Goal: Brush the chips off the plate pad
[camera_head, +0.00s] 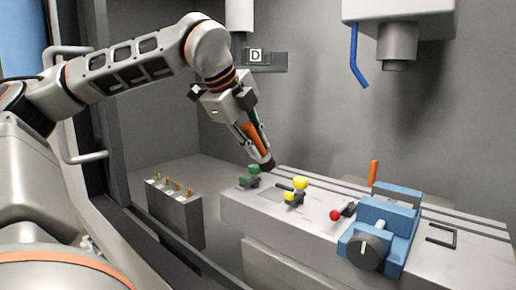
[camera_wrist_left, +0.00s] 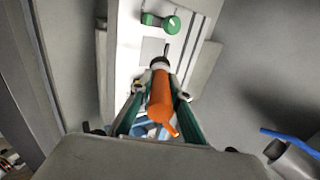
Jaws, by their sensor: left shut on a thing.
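My left gripper (camera_head: 261,139) is shut on an orange-handled brush (camera_head: 256,140), held tilted with its dark tip pointing down at the machine table. In the left wrist view the brush (camera_wrist_left: 160,100) lies between the fingers, its dark end pointing toward a grey square pad (camera_wrist_left: 153,50). The pad (camera_head: 269,193) lies flat on the light table (camera_head: 240,207), between a green clamp (camera_head: 250,176) and a yellow clamp (camera_head: 297,190). The brush tip appears near the green clamp; whether it touches anything is unclear. I cannot make out separate chips. My right gripper is not in view.
A blue vise (camera_head: 388,222) with a dark knob stands on the right of the table, beside a red ball knob (camera_head: 335,215) and an upright orange handle (camera_head: 374,172). A spindle (camera_head: 397,45) and blue hose (camera_head: 356,58) hang above. A grey rack (camera_head: 175,215) stands left.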

